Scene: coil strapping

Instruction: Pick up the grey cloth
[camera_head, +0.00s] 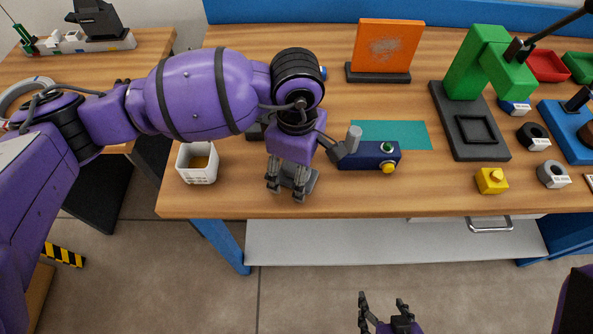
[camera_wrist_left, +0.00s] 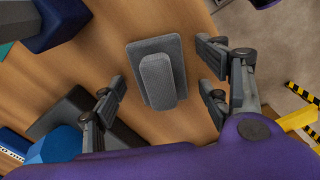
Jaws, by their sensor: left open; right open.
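The grey cloth (camera_wrist_left: 157,77) lies on the wooden table in the left wrist view, a flat folded piece with a thicker rounded fold on top. It also shows partly in the head view (camera_head: 312,182), mostly hidden behind my left gripper. My left gripper (camera_head: 287,190) is open and points down over the cloth near the table's front edge. In the left wrist view its fingers (camera_wrist_left: 165,88) stand on both sides of the cloth, apart from it. My right gripper (camera_head: 384,308) is open and empty, low in front of the table.
A white basket (camera_head: 198,174) stands left of my left gripper. A dark blue device (camera_head: 370,156) with a grey lever stands close on its right, by a teal mat (camera_head: 412,134). A green press (camera_head: 476,75), an orange panel (camera_head: 387,47) and a yellow block (camera_head: 491,181) stand further right.

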